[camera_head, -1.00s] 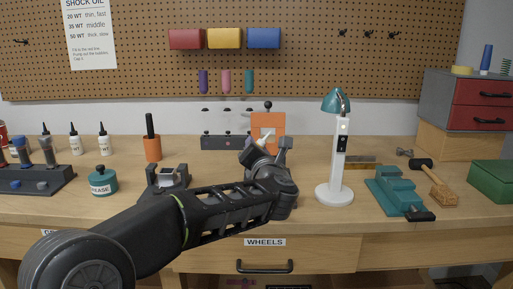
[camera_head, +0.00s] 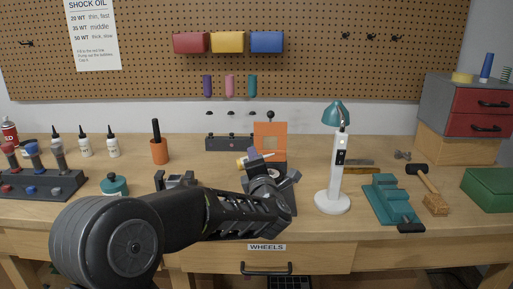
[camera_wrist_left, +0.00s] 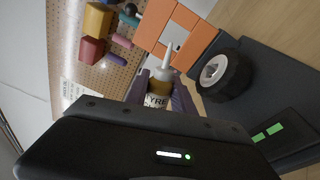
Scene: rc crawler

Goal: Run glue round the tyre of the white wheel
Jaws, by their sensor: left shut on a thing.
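My left gripper (camera_head: 254,161) is over the middle of the bench, in front of an orange upright panel (camera_head: 270,132). It is shut on a glue bottle (camera_wrist_left: 157,88) whose label reads "TYRE"; its white nozzle points away from the gripper. In the head view the bottle (camera_head: 241,160) shows only as a small white and yellow patch. The wheel (camera_wrist_left: 222,74), with a white hub and black tyre, is right of the nozzle in the left wrist view, near the orange panel (camera_wrist_left: 172,33). The nozzle looks apart from the tyre. My right gripper is out of view.
A white lamp (camera_head: 335,180) stands just right of the gripper. A teal vise (camera_head: 389,200) and a mallet (camera_head: 424,178) lie farther right. An orange cup (camera_head: 159,150), a grease pot (camera_head: 114,185) and several white bottles (camera_head: 85,146) stand left. Bare bench shows at the back right.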

